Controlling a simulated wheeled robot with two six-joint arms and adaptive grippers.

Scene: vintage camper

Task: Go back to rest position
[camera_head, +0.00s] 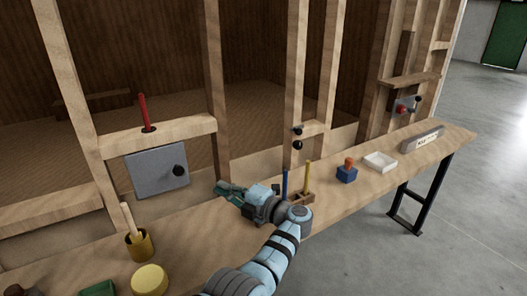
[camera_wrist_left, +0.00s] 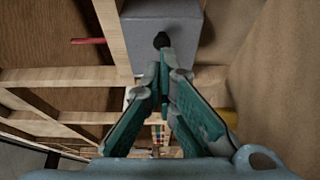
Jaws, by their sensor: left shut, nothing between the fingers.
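My left gripper (camera_head: 230,190) is above the wooden bench, to the right of and a little below the grey box's black knob in the head view. Its fingers are together and empty. In the left wrist view the fingers (camera_wrist_left: 164,75) converge just in front of the black knob (camera_wrist_left: 162,40), which sits on the grey box (camera_wrist_left: 185,25). A gap shows between gripper and knob in the head view. My right gripper is in neither view.
The workbench (camera_head: 330,205) runs along a wooden stud frame. The grey box (camera_head: 148,177) is on the frame under a red stick (camera_head: 144,110). A yellow cup (camera_head: 139,245), yellow round item (camera_head: 150,279), blue block (camera_head: 346,174) and white tray (camera_head: 380,162) stand along the bench.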

